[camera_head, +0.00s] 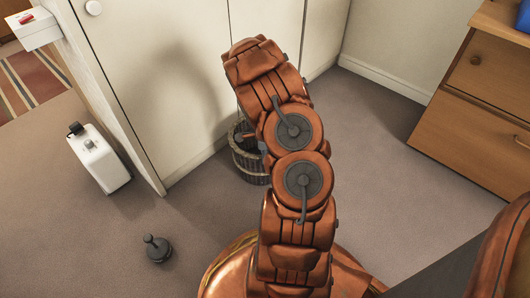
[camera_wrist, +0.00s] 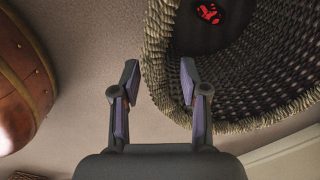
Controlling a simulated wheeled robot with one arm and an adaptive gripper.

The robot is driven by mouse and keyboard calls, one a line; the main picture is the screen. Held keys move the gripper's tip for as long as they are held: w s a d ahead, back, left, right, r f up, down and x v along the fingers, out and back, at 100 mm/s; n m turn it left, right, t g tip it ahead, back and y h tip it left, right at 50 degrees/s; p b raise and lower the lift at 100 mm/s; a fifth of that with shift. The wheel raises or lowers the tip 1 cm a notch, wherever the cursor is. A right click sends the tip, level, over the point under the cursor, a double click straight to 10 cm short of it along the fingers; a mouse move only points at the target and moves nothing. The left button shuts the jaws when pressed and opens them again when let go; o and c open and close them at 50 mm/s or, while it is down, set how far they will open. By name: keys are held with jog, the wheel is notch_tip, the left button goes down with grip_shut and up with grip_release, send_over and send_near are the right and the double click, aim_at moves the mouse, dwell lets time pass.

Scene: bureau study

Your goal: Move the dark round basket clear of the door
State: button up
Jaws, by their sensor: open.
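The dark round basket (camera_head: 246,166) stands upright on the carpet close to the foot of the cream door panels (camera_head: 150,75) in the head view. My arm hides its right side. In the wrist view the woven basket (camera_wrist: 272,88) fills the upper right, and its mouth shows a dark inside with a small red thing (camera_wrist: 209,13) at the bottom. My gripper is mostly hidden behind my arm in the head view.
A white canister (camera_head: 98,160) and a small dark knobbed object (camera_head: 157,249) stand on the floor at left. A wooden dresser (camera_head: 470,110) is at right. A white box (camera_head: 33,28) and striped rug (camera_head: 38,82) are upper left. Carpet between basket and dresser is clear.

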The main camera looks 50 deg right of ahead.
notch_tip(320, 180, down, 6)
jog(key=shift+w+d+r+b, duration=0.15)
jog(key=shift+r+b, duration=0.1)
jog(key=shift+b, duration=0.6)
jog(key=shift+c, duration=0.3)
grip_shut()
